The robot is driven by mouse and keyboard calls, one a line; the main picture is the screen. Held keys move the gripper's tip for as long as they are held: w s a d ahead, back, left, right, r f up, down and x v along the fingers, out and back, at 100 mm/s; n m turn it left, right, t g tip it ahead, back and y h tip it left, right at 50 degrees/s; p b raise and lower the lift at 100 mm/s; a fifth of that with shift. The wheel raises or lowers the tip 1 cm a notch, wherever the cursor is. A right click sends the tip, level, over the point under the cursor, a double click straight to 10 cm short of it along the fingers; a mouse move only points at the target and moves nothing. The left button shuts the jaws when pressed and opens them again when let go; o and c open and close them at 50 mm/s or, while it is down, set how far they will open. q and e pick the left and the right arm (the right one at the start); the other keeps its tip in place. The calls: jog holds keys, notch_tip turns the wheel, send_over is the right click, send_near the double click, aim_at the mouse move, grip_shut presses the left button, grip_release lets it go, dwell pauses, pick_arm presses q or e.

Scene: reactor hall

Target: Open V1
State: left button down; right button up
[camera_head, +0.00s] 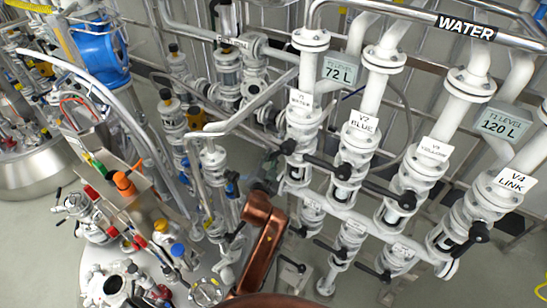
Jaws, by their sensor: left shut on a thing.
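V1 is the white flanged valve (302,128) with the tag "V1 WATER" (300,101), on the leftmost pipe of the front row. Its black handle (289,147) shows at the valve's lower left side. My left gripper (272,164), dark and partly in shadow, is at this handle and shut on it. The gripper and the pipes around it hide most of the handle, so its exact angle cannot be told. My copper-coloured arm rises from the bottom edge below it. My right gripper is not in view.
Valves V2 (356,150), V3 (424,167) and V4 (489,212) stand to the right, with black handles jutting out. Displays read 72 L (339,71) and 120 L (502,123). Crowded pipes and a steel vessel lie left. Some floor is clear at lower right.

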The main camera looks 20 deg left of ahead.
pick_arm(q)
jog(key=c, duration=1.9)
grip_release()
jog(key=shift+a+f, duration=0.15)
jog(key=shift+c, duration=0.2)
jog(key=shift+o, duration=0.6)
jog(key=v, duration=0.7)
jog(key=shift+s, duration=0.25)
